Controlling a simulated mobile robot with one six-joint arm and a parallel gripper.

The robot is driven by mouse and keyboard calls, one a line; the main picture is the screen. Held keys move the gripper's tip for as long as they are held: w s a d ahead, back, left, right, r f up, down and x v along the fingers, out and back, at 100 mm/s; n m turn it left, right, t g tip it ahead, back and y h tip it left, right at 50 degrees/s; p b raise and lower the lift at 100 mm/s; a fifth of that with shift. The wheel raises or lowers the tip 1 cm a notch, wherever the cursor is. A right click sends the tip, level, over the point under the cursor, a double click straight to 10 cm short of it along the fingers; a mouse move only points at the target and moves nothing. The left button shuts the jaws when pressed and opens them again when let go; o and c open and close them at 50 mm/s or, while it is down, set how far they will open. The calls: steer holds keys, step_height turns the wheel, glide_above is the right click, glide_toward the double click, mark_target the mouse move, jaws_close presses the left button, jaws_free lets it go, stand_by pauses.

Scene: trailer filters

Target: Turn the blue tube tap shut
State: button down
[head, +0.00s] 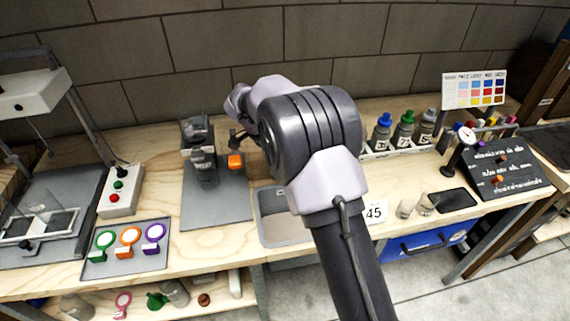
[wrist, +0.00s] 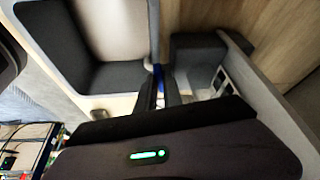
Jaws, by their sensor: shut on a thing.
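In the wrist view, the two dark fingers of my gripper (wrist: 159,92) are close together, shut on a narrow blue piece, the blue tube tap (wrist: 158,72). Only a thin strip of the tap shows between the fingertips, so its turn angle cannot be told. In the head view, my arm reaches to the back of the bench, and the wrist and arm hide most of my gripper and the tap.
Capped bottles (head: 404,130) stand at the right. A grey tray (head: 273,232) lies below my arm. Colored ring tools (head: 129,237) lie at the front left.

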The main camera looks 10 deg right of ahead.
steer(key=shift+m, duration=0.5)
steer(key=c, duration=1.5)
jaws_free()
steer(key=p+v, duration=0.2)
steer(key=v, duration=0.3)
steer(key=p+v, duration=0.3)
steer(key=v, duration=0.3)
steer(key=p+v, duration=0.3)
steer(key=v, duration=0.3)
steer(key=shift+w+a+r, duration=0.15)
steer(key=shift+w+r, duration=0.05)
steer(key=shift+w, duration=0.15)
